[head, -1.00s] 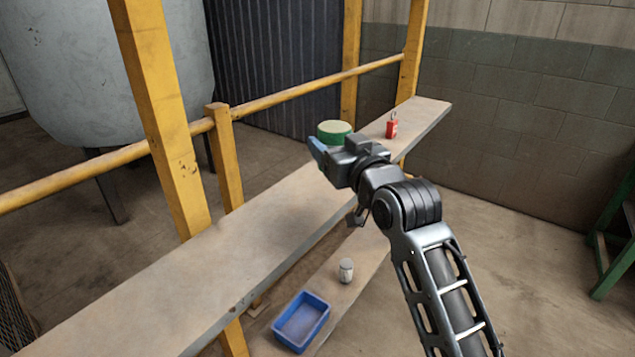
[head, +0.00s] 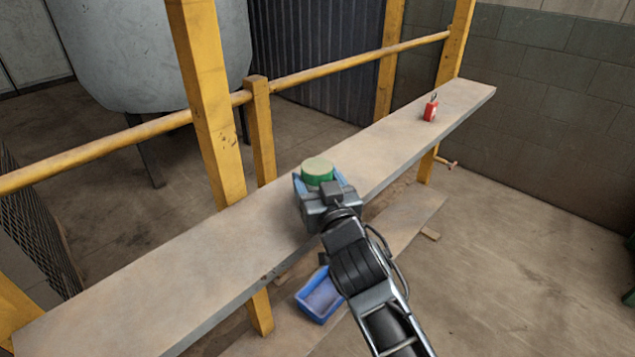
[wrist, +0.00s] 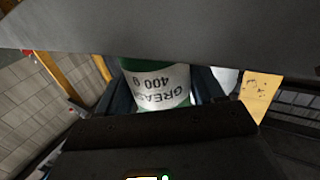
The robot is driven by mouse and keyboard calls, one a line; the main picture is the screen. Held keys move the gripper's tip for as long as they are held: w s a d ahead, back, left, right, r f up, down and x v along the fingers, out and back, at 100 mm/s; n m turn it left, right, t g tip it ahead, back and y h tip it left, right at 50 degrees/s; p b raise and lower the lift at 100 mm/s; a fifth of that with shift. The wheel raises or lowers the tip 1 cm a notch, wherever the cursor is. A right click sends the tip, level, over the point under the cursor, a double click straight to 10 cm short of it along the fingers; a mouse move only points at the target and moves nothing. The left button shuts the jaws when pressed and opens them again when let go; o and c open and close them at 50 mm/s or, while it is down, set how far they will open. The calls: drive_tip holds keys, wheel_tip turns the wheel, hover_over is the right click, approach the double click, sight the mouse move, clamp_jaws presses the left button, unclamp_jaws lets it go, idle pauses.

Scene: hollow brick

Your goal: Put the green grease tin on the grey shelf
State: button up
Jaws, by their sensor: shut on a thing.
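The green grease tin (head: 318,172) has a pale lid and a white label. My gripper (head: 315,186) is shut on it and holds it upright at the upper shelf board (head: 230,243). In the wrist view the tin (wrist: 158,84) sits between the fingers, its label reading "GREASE 400 g" upside down. The board is greyish tan and runs from lower left to upper right. I cannot tell whether the tin's base touches the board, as my gripper hides it.
A red padlock (head: 431,108) stands on the board's far right. A blue bin (head: 320,297) is on the lower board (head: 408,212). Yellow posts (head: 207,100) and a yellow rail (head: 345,65) run along the back. The board's left part is clear.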

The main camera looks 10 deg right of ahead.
drive_tip(key=shift+f, duration=0.2)
drive_tip(key=shift+f, duration=0.15)
drive_tip(key=o, duration=1.4)
drive_tip(key=shift+s, duration=0.15)
drive_tip(key=s, duration=0.4)
drive_tip(key=s+d, duration=0.1)
drive_tip(key=s, duration=0.2)
drive_tip(key=s+b, duration=0.1)
drive_tip(key=s, duration=0.3)
drive_tip(key=shift+s+d, duration=0.15)
drive_tip(key=shift+s, duration=0.2)
